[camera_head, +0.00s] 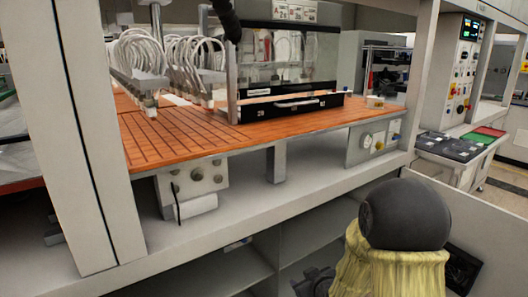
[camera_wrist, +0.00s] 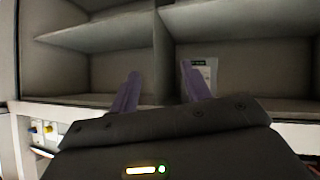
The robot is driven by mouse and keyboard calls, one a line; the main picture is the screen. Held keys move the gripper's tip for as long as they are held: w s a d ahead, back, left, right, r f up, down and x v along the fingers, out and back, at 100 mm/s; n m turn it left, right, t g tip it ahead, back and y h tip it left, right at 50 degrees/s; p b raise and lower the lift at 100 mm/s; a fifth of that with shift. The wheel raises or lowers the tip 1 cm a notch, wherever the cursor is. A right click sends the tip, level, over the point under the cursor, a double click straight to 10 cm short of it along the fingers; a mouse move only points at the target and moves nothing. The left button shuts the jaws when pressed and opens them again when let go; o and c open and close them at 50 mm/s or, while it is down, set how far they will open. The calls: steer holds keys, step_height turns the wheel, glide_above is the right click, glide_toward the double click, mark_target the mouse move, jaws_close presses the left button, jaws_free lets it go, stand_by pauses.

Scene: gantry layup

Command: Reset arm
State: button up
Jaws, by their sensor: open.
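My gripper (camera_wrist: 158,92) shows in the wrist view with its two purple fingers apart and nothing between them. It faces open grey shelf compartments (camera_wrist: 105,50), and the fingers overlap the dividing wall between two of them. In the head view, part of my arm shows at the lower right, in front of the lower shelf, with a black rounded joint and a yellowish cover. The fingers cannot be made out in that view.
An orange grooved table (camera_head: 190,136) stands above a grey lower ledge (camera_head: 290,185). A white post (camera_head: 80,120) rises at left. A control panel (camera_head: 461,75) stands at right. A small label (camera_wrist: 198,72) is on the compartment's back wall.

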steer(key=s+d+r+m+g+h, duration=0.2)
steer(key=s+m+g, duration=0.15)
steer(key=s, duration=0.65)
steer(key=s+d+r+m+g+h, duration=0.15)
steer(key=s+g, duration=0.25)
steer(key=s, duration=0.6)
step_height(320, 180, up, 25)
steer(key=m+p, duration=0.1)
steer(key=p, duration=2.4)
steer(key=shift+s+d, duration=0.15)
steer(key=shift+s, duration=0.05)
steer(key=shift+s+g, duration=0.15)
steer(key=shift+g, duration=0.1)
steer(key=shift+c, duration=0.5)
